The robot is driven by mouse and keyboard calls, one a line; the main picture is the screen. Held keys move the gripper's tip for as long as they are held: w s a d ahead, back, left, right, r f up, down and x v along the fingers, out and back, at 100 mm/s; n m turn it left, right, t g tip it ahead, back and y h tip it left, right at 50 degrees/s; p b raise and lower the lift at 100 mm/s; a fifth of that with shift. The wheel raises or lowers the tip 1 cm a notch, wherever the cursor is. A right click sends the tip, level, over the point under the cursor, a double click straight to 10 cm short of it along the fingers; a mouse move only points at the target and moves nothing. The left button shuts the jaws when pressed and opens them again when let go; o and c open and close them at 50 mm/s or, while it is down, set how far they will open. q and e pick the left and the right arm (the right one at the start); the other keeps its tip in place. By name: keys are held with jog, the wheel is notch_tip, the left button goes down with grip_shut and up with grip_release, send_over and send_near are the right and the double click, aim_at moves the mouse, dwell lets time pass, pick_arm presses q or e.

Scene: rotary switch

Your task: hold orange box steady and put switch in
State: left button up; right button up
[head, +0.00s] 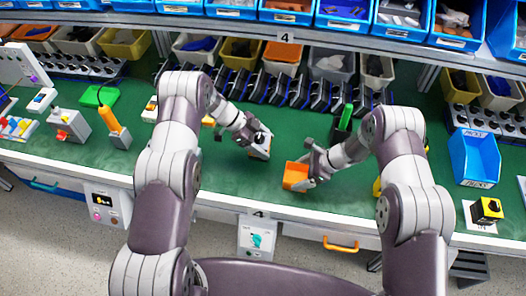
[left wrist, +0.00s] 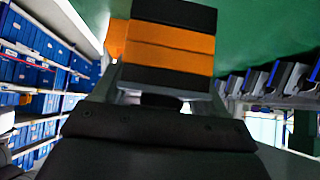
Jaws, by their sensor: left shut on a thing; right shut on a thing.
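The orange box (head: 295,176) is just right of the middle of the head view, over the green work surface. My right gripper (head: 309,170) is shut on its right side. My left gripper (head: 259,146) is up and to the left of the box, apart from it in the head view. It is shut on a small dark and light piece, which I take to be the switch; the fingers hide much of it. In the left wrist view, black and orange bands (left wrist: 168,46) fill the area at the jaws, and I cannot tell which part is the switch.
The green bench (head: 235,180) is clear around both grippers. A row of dark holders (head: 290,90) stands behind. A blue bin (head: 474,158) and a yellow switch box (head: 487,210) are at the right. An orange-handled tool (head: 115,128) and a grey button box (head: 70,125) are at the left.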

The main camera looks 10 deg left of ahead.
aim_at(263, 139)
pick_arm(q)
notch_tip(263, 139, up, 4)
jog(key=shift+s+r, duration=0.1)
jog(key=shift+r, duration=0.15)
jog(key=shift+w+a+f, duration=0.2)
jog(key=shift+a+f, duration=0.2)
jog(key=shift+f, duration=0.2)
jog(key=shift+w+a+f, duration=0.2)
jog(key=shift+a+f, duration=0.2)
jog(key=shift+f, duration=0.2)
jog(key=w+a+m, duration=0.1)
jog(key=a+f+g, duration=0.1)
jog(key=shift+w+a+m, duration=0.35)
jog(key=shift+w+m, duration=0.05)
jog(key=s+d+m+g, duration=0.1)
jog(key=s+d, duration=0.3)
jog(key=d, duration=0.3)
jog(key=s+d+m+g, duration=0.1)
jog(key=s+d, duration=0.3)
jog(key=d, duration=0.3)
jog(key=shift+d+f+m+y, duration=0.15)
jog(key=shift+f+m+y, duration=0.15)
jog(key=shift+f+m, duration=0.1)
jog(key=shift+f, duration=0.15)
jog(key=o, duration=1.3)
jog(key=shift+f+g, duration=0.1)
jog(key=shift+g, duration=0.2)
